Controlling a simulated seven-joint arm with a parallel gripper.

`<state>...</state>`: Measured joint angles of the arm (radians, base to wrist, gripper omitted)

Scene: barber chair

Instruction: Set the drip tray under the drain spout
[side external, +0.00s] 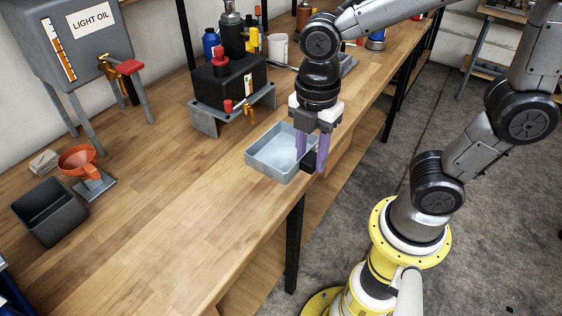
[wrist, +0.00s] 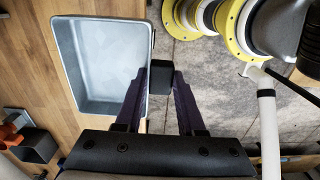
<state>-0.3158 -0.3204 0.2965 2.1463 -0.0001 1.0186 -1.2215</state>
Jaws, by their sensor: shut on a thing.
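The drip tray (side external: 270,164) is a shallow, empty, light grey metal pan with a black block-like handle (side external: 309,160) on its right side. It is level at the bench's front edge; I cannot tell whether it touches the wood. My gripper (side external: 312,161) points down, its purple fingers shut on that handle. The wrist view shows the tray (wrist: 104,66) left of the fingers and the handle (wrist: 161,75) between them. Two spouts show: a brass tap with a red lever (side external: 124,66) on the light oil tank, and a small tap (side external: 249,112) on a black container. Which is the drain spout is unclear.
The light oil tank (side external: 70,40) stands on legs at the back left. The black container (side external: 225,82) sits on a metal stand (side external: 205,122) behind the tray. A dark bin (side external: 48,212) and orange funnel (side external: 80,160) are at left. The bench (side external: 170,190) between is clear.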

